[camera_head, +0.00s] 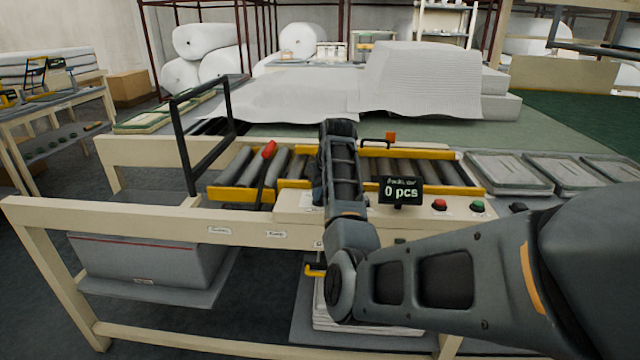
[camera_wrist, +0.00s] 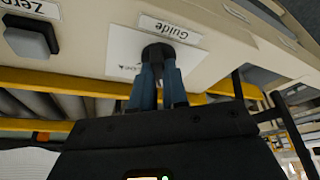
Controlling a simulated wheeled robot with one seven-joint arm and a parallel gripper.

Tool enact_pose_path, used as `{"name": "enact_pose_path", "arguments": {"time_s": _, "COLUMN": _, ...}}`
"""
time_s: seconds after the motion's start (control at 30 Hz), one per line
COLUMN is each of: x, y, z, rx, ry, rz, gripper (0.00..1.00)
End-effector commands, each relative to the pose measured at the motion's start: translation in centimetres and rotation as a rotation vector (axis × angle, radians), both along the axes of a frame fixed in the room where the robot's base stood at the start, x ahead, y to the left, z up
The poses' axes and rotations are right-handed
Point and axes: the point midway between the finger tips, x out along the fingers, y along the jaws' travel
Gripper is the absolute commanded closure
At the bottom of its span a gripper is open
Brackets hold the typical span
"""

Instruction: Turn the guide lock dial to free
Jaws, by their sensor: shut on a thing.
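The guide lock dial (camera_wrist: 157,50) is a dark round knob on a white plate (camera_wrist: 120,48), beside an upside-down "Guide" label (camera_wrist: 170,29) in the wrist view. Part of a "Lock" mark shows on the plate, left of the fingers. My gripper (camera_wrist: 158,72) is shut on the dial, its two blue fingers on either side of it. The fingers cover much of the dial, so I cannot tell its setting. In the head view my arm hides the dial and the fingertips at the cream front panel (camera_head: 297,206).
The "0 pcs" display (camera_head: 401,191), a red button (camera_head: 439,204) and a green button (camera_head: 477,206) stand right of my arm. A red-handled lever (camera_head: 269,150) and a black frame (camera_head: 190,150) rise at left.

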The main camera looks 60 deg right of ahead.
Motion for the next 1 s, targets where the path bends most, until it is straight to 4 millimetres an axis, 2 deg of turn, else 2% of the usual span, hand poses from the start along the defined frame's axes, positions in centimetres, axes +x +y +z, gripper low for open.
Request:
{"name": "enact_pose_path", "arguments": {"time_s": 0.3, "x": -0.01, "y": -0.04, "z": 0.11, "rx": 0.001, "ry": -0.001, "rz": 0.121, "gripper": 1.00}}
{"name": "enact_pose_path", "arguments": {"time_s": 0.83, "x": -0.01, "y": -0.07, "z": 0.02, "rx": -0.001, "ry": 0.000, "rz": 0.146, "gripper": 1.00}}
{"name": "enact_pose_path", "arguments": {"time_s": 0.87, "x": 0.00, "y": -0.07, "z": 0.02, "rx": -0.001, "ry": -0.001, "rz": 0.145, "gripper": 0.85}}
{"name": "enact_pose_path", "arguments": {"time_s": 1.0, "x": -0.01, "y": -0.07, "z": 0.02, "rx": -0.001, "ry": -0.001, "rz": 0.145, "gripper": 0.72}}
